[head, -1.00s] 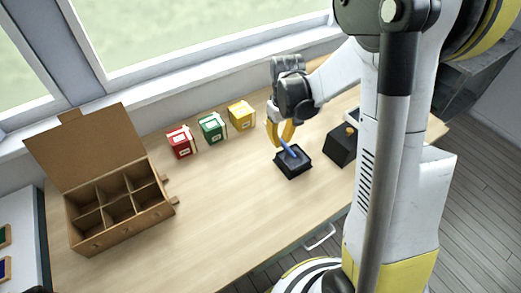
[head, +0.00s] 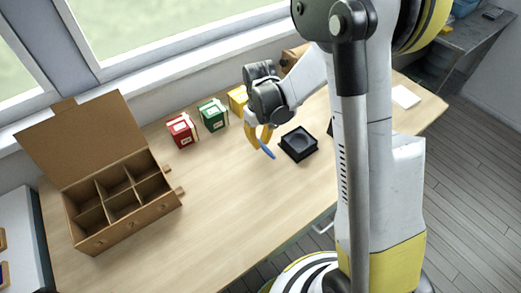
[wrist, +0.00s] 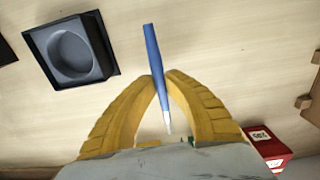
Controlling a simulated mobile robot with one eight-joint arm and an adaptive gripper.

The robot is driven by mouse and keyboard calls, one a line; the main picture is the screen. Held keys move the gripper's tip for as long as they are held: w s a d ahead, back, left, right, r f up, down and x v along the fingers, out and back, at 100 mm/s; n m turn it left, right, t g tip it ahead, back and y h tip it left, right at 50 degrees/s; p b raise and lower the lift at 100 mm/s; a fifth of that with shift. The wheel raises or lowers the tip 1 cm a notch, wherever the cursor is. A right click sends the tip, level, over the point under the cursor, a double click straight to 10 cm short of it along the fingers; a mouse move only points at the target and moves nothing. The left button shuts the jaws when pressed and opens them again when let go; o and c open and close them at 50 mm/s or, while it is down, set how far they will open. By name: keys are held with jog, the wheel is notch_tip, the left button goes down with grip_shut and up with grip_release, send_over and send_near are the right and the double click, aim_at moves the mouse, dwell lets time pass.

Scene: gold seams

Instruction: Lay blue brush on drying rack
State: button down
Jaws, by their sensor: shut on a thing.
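The blue brush (wrist: 155,60) is held in my gripper (wrist: 158,85), with its blue handle pointing away and a pale end between the yellow fingers. In the head view the brush (head: 267,150) hangs tilted below my gripper (head: 262,132), above the table and left of a black square dish. My gripper is shut on the brush. I cannot make out a drying rack for certain in either view.
The black dish (head: 299,158) with a round hollow stands right of my gripper; it also shows in the wrist view (wrist: 105,68). Red (head: 181,130), green (head: 213,115) and yellow (head: 238,100) boxes stand along the window side. An open compartment box (head: 122,243) stands left. The table middle is clear.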

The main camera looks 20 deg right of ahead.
aim_at(260, 152)
jog(key=shift+f+b, duration=0.8)
jog(key=shift+f, duration=1.05)
jog(key=shift+f, duration=0.15)
jog(key=c, duration=1.5)
grip_release()
jog(key=shift+o, duration=0.2)
